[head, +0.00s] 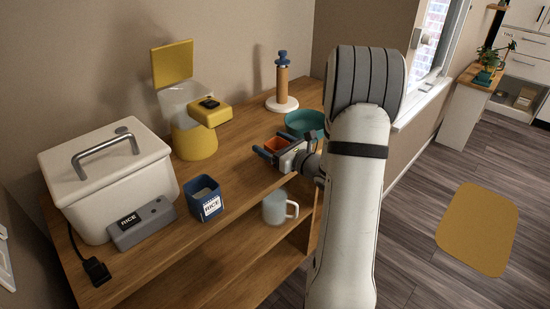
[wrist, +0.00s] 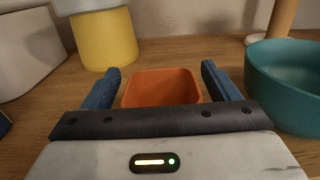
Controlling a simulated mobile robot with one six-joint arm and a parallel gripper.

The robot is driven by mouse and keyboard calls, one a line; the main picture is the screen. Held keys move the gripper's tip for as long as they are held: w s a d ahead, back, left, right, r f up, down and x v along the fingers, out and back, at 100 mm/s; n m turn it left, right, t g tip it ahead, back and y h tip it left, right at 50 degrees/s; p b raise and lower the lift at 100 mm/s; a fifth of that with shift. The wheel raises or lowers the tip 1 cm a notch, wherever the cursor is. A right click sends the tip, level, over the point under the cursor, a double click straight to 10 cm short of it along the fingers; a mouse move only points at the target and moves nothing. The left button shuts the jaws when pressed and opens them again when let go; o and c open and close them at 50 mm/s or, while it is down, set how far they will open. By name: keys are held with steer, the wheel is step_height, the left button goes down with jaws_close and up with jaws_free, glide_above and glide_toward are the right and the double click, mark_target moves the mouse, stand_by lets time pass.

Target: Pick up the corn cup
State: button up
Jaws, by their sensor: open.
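An orange square cup (head: 277,145) stands on the wooden cabinet top; no label on it shows, so I cannot tell for sure that it is the corn cup. My gripper (head: 268,146) is open and low over the top, with its fingers beside the cup. In the wrist view the orange cup (wrist: 161,88) sits between the two blue-grey fingers, with a visible gap on each side. Its lower part is hidden behind the gripper body. A blue cup (head: 206,199) labelled RICE stands farther left, near the front edge.
A teal bowl (head: 305,122) is close to the right of my gripper. A yellow-based dispenser (head: 195,140) stands behind. A white rice cooker (head: 105,180) and a grey RICE block (head: 142,224) are at left. A pale mug (head: 278,208) sits on the lower shelf.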

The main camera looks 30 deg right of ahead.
steer(key=c, duration=1.1)
steer(key=shift+r, duration=0.15)
steer(key=shift+c, duration=0.2)
step_height(320, 180, up, 10)
steer(key=shift+p, duration=0.3)
stand_by(0.3)
